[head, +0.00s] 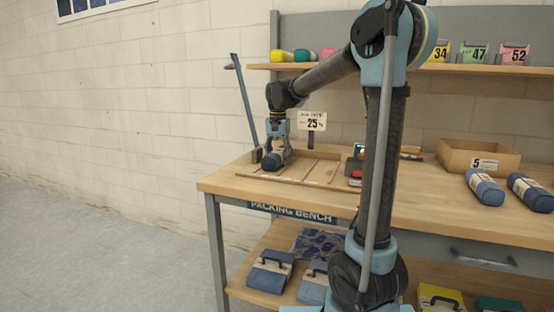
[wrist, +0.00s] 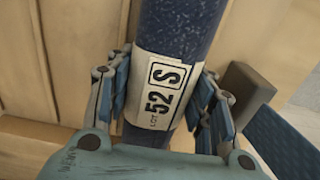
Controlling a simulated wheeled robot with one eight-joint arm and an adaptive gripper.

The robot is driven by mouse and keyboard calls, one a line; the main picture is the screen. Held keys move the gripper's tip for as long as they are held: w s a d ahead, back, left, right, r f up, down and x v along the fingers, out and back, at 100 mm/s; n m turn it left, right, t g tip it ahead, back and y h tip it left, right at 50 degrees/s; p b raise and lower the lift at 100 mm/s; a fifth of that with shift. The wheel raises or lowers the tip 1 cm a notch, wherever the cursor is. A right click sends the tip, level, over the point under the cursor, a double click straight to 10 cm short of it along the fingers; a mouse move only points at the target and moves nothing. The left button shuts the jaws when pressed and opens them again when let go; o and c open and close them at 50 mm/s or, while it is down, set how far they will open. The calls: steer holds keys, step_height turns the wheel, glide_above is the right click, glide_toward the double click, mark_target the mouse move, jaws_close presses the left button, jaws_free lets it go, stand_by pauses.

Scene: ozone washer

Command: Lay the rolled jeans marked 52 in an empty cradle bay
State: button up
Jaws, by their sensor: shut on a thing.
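The rolled jeans marked 52 (wrist: 185,45) are dark blue with a cream band that reads 52 and S. My gripper (head: 277,150) is shut around the band, with a finger on each side in the wrist view. The roll (head: 272,161) is low over the left end of the wooden cradle (head: 312,179) on the bench. I cannot tell whether it touches the cradle floor. The cradle has thin slats between its bays, and the bays to the right of the roll look empty.
A sign reading 25 (head: 313,121) stands behind the cradle. Two other rolls (head: 485,187) lie at the right near a cardboard box (head: 478,156) marked 5. A dark block (wrist: 248,92) is close to the right finger. Small items sit right of the cradle, partly behind my arm.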

mark_target(278, 150)
steer(key=o, duration=1.3)
steer(key=shift+o, duration=0.2)
steer(key=shift+r, duration=0.1)
step_height(278, 150, up, 12)
steer(key=shift+f, duration=0.1)
